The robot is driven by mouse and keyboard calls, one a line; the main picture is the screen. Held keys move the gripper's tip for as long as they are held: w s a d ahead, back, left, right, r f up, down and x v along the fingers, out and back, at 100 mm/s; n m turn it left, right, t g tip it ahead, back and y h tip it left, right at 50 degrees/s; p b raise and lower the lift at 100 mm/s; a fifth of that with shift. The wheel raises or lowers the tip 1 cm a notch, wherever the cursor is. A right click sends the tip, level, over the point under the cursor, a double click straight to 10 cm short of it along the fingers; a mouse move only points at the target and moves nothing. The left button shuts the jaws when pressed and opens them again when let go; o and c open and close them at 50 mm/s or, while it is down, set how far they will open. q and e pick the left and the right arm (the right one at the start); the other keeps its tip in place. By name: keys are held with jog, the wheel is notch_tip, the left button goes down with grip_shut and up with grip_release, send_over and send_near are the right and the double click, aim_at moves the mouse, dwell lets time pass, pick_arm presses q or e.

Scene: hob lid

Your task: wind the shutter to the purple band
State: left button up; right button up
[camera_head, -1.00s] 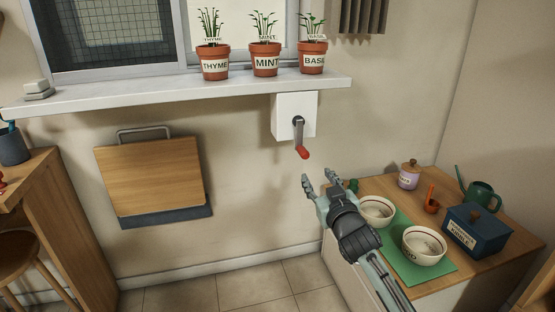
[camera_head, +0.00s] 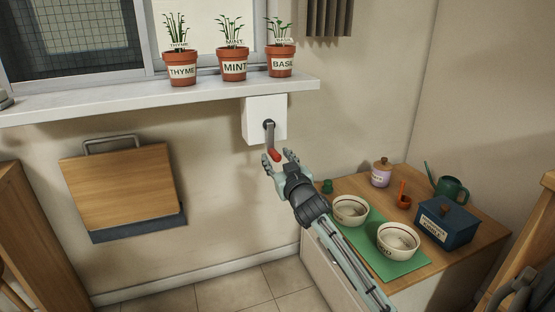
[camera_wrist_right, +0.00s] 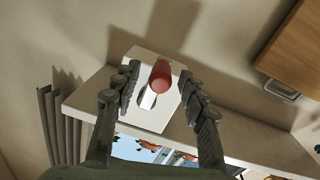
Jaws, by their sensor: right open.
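The crank (camera_head: 269,135) hangs down from a white box (camera_head: 258,113) on the wall under the sill. Its red knob (camera_head: 276,155) is at the lower end. My right gripper (camera_head: 279,160) is open just below the crank, with its fingertips on either side of the knob. In the right wrist view the red knob (camera_wrist_right: 161,76) shows between the open fingers (camera_wrist_right: 158,85), with gaps on both sides. The window (camera_head: 70,35) is at the upper left. No purple band shows, and I cannot make out the shutter's edge.
Thyme (camera_head: 181,70), mint (camera_head: 233,65) and basil (camera_head: 281,61) pots stand on the sill (camera_head: 150,98) above the box. A folded wooden board (camera_head: 118,185) hangs at left. Bowls (camera_head: 398,241), a blue box (camera_head: 446,223) and a watering can (camera_head: 446,187) occupy the counter at right.

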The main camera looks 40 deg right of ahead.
jog(key=shift+c, duration=0.4)
grip_shut()
jog(key=shift+a, duration=0.15)
